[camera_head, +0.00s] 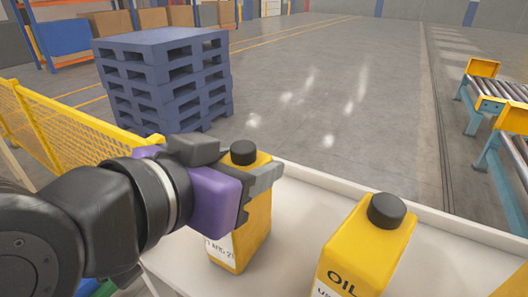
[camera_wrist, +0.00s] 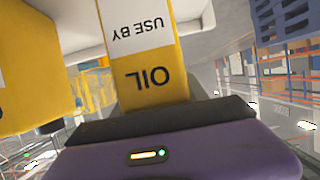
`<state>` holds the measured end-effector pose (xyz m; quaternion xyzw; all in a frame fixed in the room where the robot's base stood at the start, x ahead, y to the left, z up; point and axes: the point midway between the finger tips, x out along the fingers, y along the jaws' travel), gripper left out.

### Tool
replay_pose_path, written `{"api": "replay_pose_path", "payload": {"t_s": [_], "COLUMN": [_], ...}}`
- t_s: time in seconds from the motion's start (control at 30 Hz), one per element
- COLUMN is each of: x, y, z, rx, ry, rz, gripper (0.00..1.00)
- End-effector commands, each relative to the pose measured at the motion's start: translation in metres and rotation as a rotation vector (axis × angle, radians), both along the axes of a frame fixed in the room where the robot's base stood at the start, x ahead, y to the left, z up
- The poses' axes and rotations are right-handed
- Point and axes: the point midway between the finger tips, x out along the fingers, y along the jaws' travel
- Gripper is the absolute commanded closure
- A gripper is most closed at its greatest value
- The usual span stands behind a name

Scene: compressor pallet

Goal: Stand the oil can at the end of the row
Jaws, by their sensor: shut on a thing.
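My gripper (camera_head: 262,184) is shut on a yellow oil can (camera_head: 254,230) with a black cap, near the back edge of a pale tabletop. The held can is upright or nearly so; I cannot tell whether its base touches the surface. In the wrist view the held can (camera_wrist: 151,82) shows its "OIL" and "USE BY" lettering upside down above the gripper. A second yellow oil can (camera_head: 365,250) with a black cap stands to the right, apart from the held one. It is cut off by the lower edge.
The pale tabletop (camera_head: 300,195) has a raised rim and is clear between the two cans. A yellow corner (camera_head: 515,282) shows at the bottom right. Blue pallets (camera_head: 165,85) are stacked behind, a yellow mesh fence (camera_head: 60,125) stands left, and roller conveyors (camera_head: 505,90) stand right.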

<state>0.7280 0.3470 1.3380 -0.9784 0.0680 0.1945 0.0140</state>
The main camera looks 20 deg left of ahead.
Motion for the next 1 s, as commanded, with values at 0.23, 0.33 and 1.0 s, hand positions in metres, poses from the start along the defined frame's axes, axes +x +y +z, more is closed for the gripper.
{"api": "replay_pose_path", "payload": {"t_s": [0.23,0.33,1.0], "x": [0.000,0.000,-0.076], "y": [0.000,0.000,0.012], "z": [-0.001,-0.001,0.031], "rx": [-0.001,-0.001,0.002], "ry": [0.000,0.000,-0.001], "rz": [0.000,0.000,0.002], "gripper": [0.27,0.27,0.27]}}
